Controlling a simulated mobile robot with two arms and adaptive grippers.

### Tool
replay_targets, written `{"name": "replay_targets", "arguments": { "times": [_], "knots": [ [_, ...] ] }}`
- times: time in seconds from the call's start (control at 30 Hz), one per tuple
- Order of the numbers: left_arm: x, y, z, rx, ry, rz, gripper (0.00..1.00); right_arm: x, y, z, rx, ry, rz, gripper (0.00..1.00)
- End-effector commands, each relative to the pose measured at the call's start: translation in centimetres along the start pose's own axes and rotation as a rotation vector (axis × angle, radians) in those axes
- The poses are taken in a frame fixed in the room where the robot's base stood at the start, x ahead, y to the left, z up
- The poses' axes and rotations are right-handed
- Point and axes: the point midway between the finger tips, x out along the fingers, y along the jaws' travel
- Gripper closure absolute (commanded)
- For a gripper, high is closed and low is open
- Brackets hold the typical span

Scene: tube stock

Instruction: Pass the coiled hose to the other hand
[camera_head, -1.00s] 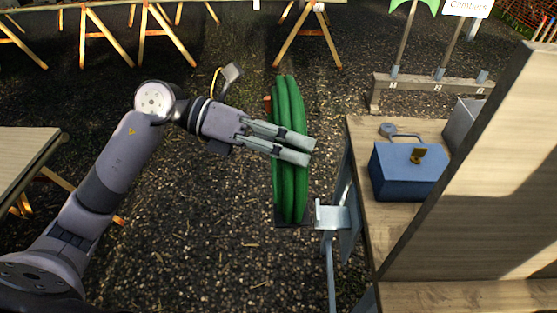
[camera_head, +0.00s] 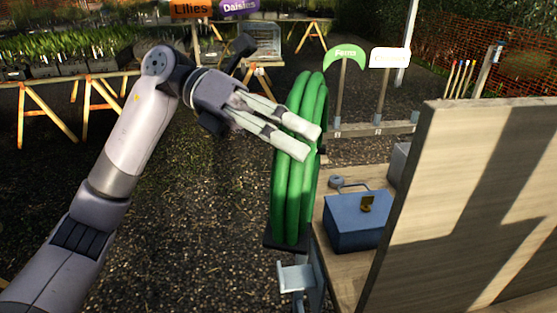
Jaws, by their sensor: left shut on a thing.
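The coiled green hose (camera_head: 291,196) hangs upright in the middle of the camera_head view. My left gripper (camera_head: 306,142) reaches in from the left and is shut on the coiled hose near its upper part, with its two pale fingers across the coils. The fingers hide a strip of the hose. A dark flat piece (camera_head: 283,242) shows at the bottom of the hose, above a grey metal bracket (camera_head: 296,277). I cannot tell whether the hose touches the bracket. My right gripper is not in view.
A blue box (camera_head: 356,222) with a brass latch stands on a wooden bench (camera_head: 338,273) at the right. A tall wooden panel (camera_head: 450,215) blocks the right side. Plant tables on trestles (camera_head: 98,82) stand at the back left. Gravel ground is open at the lower left.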

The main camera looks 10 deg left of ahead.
Motion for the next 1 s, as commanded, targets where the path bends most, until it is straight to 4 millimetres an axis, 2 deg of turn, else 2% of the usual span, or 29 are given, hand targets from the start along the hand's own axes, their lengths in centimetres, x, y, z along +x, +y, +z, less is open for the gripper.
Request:
{"name": "replay_targets", "arguments": {
  "times": [0.13,0.27,0.8,1.0],
  "knots": [
    [0.1,-0.3,0.5,0.010,0.011,-0.011,1.00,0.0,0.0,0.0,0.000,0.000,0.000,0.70],
    [0.4,0.6,-0.6,0.002,-0.001,-0.001,1.00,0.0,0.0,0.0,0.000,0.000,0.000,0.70],
    [3.4,9.3,-11.1,-0.054,-0.139,0.127,1.00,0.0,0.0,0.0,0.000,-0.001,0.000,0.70],
    [4.2,11.7,-13.8,-0.066,-0.178,0.164,1.00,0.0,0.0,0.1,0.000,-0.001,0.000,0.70]
  ]
}}
